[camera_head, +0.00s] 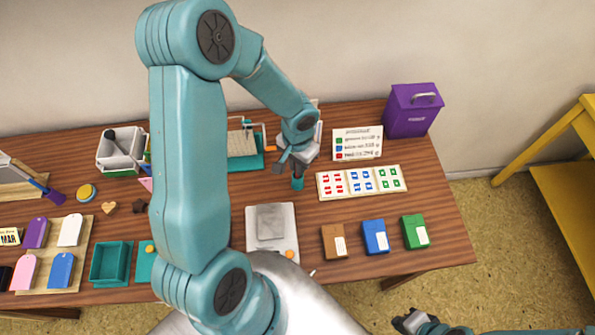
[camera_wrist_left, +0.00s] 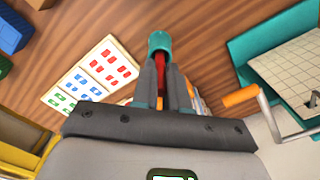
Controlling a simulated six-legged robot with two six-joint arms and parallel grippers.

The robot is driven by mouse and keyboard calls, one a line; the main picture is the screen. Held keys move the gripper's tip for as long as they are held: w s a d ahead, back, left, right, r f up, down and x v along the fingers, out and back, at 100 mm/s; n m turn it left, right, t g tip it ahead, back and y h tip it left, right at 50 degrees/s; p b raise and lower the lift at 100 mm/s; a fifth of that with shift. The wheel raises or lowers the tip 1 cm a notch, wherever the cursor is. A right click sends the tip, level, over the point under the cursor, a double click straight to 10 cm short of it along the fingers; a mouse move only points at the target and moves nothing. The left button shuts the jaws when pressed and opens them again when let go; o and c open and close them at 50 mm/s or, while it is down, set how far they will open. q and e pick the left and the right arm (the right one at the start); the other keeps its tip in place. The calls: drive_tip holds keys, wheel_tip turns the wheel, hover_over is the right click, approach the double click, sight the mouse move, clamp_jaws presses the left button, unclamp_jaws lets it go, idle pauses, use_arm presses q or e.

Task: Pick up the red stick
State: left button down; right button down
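The red stick (camera_wrist_left: 161,72) stands in a small teal cup (camera_wrist_left: 158,40). In the left wrist view its red part shows between my two grey fingers, and its lower end is hidden inside the cup. The teal cup also shows in the head view (camera_head: 297,184), directly below my left gripper (camera_head: 296,163). In the left wrist view the fingers of my left gripper (camera_wrist_left: 164,78) are close together on both sides of the red stick, and appear shut on it. My right gripper (camera_head: 405,321) is at the bottom edge of the head view, away from the table; its opening is unclear.
A white card of red, blue and green stamps (camera_head: 361,182) lies right of the cup. A sign (camera_head: 357,143) and purple box (camera_head: 412,110) stand behind. A grey inkpad (camera_head: 271,226) and brown (camera_head: 334,242), blue (camera_head: 375,236) and green boxes (camera_head: 414,231) are in front.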

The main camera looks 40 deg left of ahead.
use_arm(q)
drive_tip(key=shift+r, duration=0.1)
wheel_tip(320, 180, up, 20)
idle(0.5)
idle(0.4)
